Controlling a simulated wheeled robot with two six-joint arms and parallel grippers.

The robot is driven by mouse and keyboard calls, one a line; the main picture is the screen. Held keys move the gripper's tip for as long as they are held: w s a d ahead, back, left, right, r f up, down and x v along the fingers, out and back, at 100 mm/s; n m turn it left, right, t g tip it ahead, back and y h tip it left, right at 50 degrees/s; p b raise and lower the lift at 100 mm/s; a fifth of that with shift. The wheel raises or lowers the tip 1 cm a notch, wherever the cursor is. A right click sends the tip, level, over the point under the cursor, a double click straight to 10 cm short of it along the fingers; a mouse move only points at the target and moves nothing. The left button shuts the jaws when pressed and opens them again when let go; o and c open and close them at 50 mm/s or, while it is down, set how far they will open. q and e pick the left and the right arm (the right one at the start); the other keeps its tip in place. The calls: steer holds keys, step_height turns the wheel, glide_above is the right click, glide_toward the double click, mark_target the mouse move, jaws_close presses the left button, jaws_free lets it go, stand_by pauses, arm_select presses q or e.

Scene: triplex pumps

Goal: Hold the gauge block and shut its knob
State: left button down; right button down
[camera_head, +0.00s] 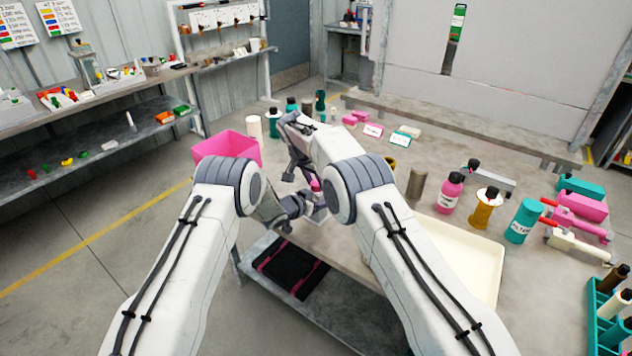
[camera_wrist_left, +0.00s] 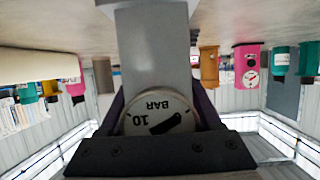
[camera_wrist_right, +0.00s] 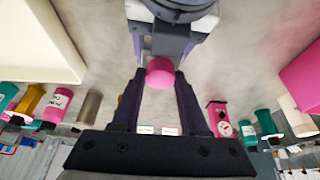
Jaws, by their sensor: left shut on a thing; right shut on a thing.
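The gauge block is a grey block (camera_wrist_left: 152,50) with a round dial (camera_wrist_left: 158,122) marked BAR and 10, seen upside down in the left wrist view. My left gripper (camera_wrist_left: 160,98) is shut on the block, with a finger on each side. The pink knob (camera_wrist_right: 160,74) shows in the right wrist view. My right gripper (camera_wrist_right: 160,80) is shut on the knob, its fingertips on either side of it. In the head view the knob (camera_head: 316,185) shows between my two arms. My arms hide most of the block there.
A pink bin (camera_head: 227,146) stands at the table's left edge. A cream tray (camera_head: 470,262) lies to the right of my right arm. A pink bottle (camera_head: 450,192), a yellow bottle (camera_head: 483,210) and a teal bottle (camera_head: 523,222) stand beyond it. A teal rack (camera_head: 603,335) is at far right.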

steer(key=shift+m, duration=0.5)
steer(key=shift+c, duration=2)
jaws_free()
steer(key=v, duration=1.2)
steer(key=shift+a, duration=0.1)
